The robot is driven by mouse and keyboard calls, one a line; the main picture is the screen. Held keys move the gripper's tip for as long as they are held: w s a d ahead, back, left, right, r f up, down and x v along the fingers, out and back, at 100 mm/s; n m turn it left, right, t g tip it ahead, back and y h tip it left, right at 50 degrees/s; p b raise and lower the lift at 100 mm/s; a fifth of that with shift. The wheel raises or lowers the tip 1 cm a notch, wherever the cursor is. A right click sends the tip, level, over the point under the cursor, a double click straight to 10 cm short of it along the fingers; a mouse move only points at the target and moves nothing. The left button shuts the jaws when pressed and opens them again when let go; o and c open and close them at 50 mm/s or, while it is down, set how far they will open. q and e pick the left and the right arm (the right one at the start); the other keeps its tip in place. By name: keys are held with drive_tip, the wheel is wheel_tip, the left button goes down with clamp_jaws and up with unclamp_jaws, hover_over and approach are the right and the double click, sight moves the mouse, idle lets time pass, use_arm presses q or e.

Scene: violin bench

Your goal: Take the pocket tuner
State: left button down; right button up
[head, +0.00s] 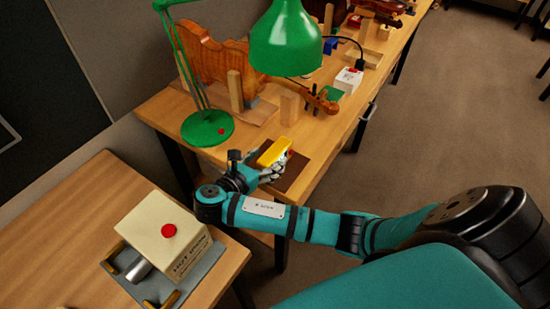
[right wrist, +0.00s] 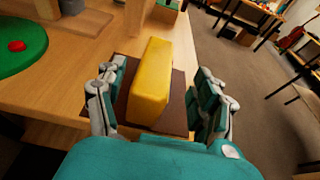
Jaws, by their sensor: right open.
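A yellow oblong block (head: 273,152), which I take to be the pocket tuner, lies on a dark brown mat (head: 291,181) near the bench's front edge. No screen or markings show on it. In the right wrist view the yellow block (right wrist: 152,82) stands between the two spread fingers of my right gripper (right wrist: 158,100), with a gap on each side. In the head view my right gripper (head: 272,170) is open at the near end of the block, partly hidden by the arm. My left gripper is not in view.
A green lamp (head: 207,128) stands left of the block, its shade (head: 287,40) hanging over the bench. Wooden blocks (head: 289,108), a violin scroll (head: 320,100) and a white box with a red button (head: 349,80) stand behind. A cream box (head: 160,232) is on the near table.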

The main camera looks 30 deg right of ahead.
sight(274, 152)
drive_tip(key=p+x, duration=0.1)
drive_tip(key=x, duration=0.3)
drive_tip(key=shift+w+d+r, duration=0.1)
drive_tip(key=shift+w+r, duration=0.05)
drive_tip(key=shift+w, duration=0.1)
drive_tip(key=shift+w+d+f, duration=0.15)
drive_tip(key=shift+d+f, duration=0.1)
drive_tip(key=shift+d, duration=0.2)
drive_tip(key=c, duration=1.4)
drive_tip(key=shift+o, duration=0.2)
drive_tip(key=shift+r, duration=0.1)
